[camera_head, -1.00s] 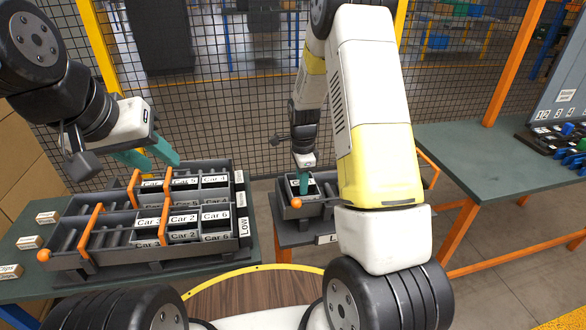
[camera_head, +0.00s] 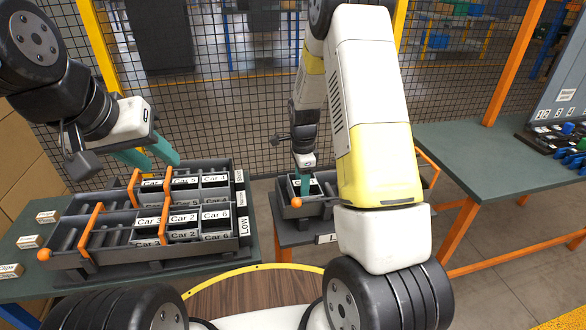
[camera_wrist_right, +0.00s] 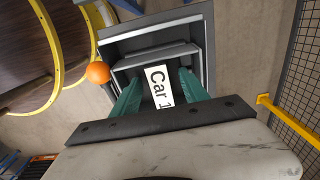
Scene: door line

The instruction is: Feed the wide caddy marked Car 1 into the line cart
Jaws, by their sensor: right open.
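The caddy marked Car 1 (camera_wrist_right: 157,84) is a dark box with a white label, sitting in the grey line cart (camera_wrist_right: 208,50). In the head view the caddy (camera_head: 303,181) is partly hidden by my right gripper (camera_head: 303,185), and the cart (camera_head: 279,208) is partly hidden by my right arm. In the right wrist view my right gripper (camera_wrist_right: 156,95) is open, with its two green fingers on either side of the Car 1 label. My left gripper (camera_head: 150,160) is open and empty above the back left of the caddy rack.
A dark rack (camera_head: 150,258) with several labelled caddies and orange bars (camera_head: 90,228) stands on the left table. An orange ball (camera_wrist_right: 98,72) sits at the cart's corner. A mostly bare green table (camera_head: 470,150) is at right. A wire fence (camera_head: 230,100) stands behind.

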